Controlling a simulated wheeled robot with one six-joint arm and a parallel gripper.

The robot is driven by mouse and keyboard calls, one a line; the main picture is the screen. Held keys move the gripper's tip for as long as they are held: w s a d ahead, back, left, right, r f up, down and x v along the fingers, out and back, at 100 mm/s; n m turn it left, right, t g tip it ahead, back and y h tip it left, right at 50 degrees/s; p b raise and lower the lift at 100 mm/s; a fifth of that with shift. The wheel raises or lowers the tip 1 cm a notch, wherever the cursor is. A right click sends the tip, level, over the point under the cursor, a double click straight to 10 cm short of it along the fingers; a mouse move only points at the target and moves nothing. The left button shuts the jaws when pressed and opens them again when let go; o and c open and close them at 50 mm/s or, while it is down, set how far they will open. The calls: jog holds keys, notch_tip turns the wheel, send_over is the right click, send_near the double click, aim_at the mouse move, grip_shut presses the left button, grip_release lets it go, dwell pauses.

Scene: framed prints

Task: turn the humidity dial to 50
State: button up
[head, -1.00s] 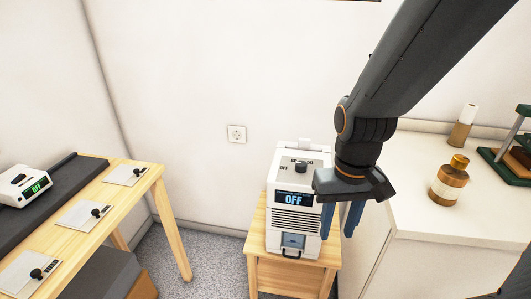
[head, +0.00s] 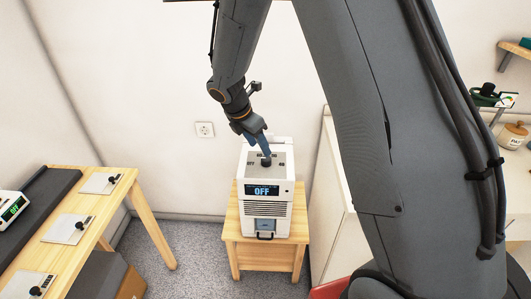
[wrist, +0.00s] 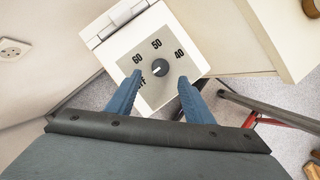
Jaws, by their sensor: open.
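The white humidifier (head: 285,217) stands on a small wooden stand, and its front display (head: 262,190) reads OFF. Its dark round humidity dial (wrist: 160,68) sits on a grey top panel, with labels OFF, 60, 50 and 40 around it. The dial also shows in the head view (head: 266,162). My gripper (wrist: 160,77) is open, its two blue fingers to the left and right of the dial in the wrist view. In the head view my gripper (head: 262,147) points down at the dial from above. I cannot tell whether the fingers touch it.
The wooden stand (head: 266,252) is below the humidifier. A white cabinet (head: 330,190) is close on the right. A wooden table (head: 150,215) with several dial plates stands at left. A wall socket (head: 205,129) is behind.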

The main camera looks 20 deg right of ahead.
aim_at(266, 158)
jog(key=p+x, duration=0.1)
jog(key=x, duration=0.6)
jog(key=shift+d+f, duration=0.1)
jog(key=shift+f, duration=0.05)
jog(key=c, duration=1)
